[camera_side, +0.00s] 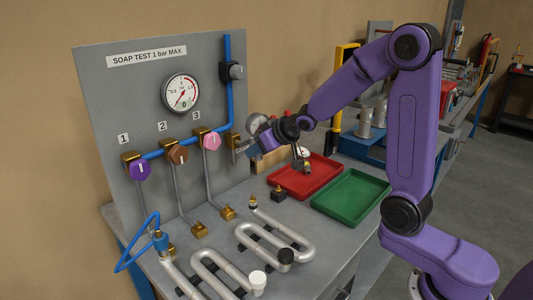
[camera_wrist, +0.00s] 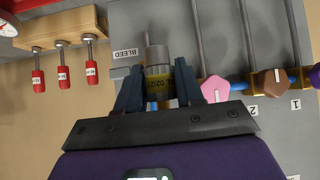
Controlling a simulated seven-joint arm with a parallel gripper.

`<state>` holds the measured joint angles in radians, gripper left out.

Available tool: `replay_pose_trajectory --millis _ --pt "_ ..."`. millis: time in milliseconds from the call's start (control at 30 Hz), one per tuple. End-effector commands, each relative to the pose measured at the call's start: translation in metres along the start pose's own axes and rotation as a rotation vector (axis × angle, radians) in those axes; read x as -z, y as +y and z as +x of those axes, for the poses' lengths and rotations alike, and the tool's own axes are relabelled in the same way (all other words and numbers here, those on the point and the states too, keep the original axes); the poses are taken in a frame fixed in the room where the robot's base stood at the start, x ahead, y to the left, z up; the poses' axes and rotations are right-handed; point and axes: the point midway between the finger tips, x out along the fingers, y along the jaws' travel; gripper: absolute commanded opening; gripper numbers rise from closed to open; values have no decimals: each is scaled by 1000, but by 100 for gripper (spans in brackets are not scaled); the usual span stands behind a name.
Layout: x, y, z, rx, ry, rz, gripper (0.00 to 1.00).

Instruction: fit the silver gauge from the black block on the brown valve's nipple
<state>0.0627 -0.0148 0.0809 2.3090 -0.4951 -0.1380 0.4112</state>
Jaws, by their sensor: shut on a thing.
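My gripper (camera_wrist: 160,80) is shut on the silver gauge (camera_wrist: 157,56). The brown valve (camera_side: 177,154) is the middle one on the grey panel, marked 2, and shows upside down in the wrist view (camera_wrist: 272,83). My gripper is apart from it, to its right. The valve's nipple is too small to tell. A small black block (camera_side: 278,195) stands on the bench before the red tray.
The purple valve (camera_side: 139,169) and pink valve (camera_side: 211,141) flank the brown one, joined by a blue pipe (camera_side: 228,75). A wooden rack (camera_wrist: 60,25) holds red-handled tools. A red tray (camera_side: 290,186), a green tray (camera_side: 350,197) and silver coils (camera_side: 215,262) occupy the bench.

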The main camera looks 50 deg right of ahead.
Motion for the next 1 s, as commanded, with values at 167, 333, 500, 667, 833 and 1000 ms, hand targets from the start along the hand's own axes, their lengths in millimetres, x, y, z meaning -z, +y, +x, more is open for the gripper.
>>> replay_pose_trajectory --millis 167,333,500,667,833,1000 --pt "7 -44 4 35 -1 -2 0" --pt "10 -84 27 91 2 -34 0" --pt "4 -132 58 144 6 -79 0" --pt "-6 -165 79 169 11 -111 0" --pt "-14 -183 90 177 13 -128 0" --pt "-19 -188 95 177 14 -133 0"
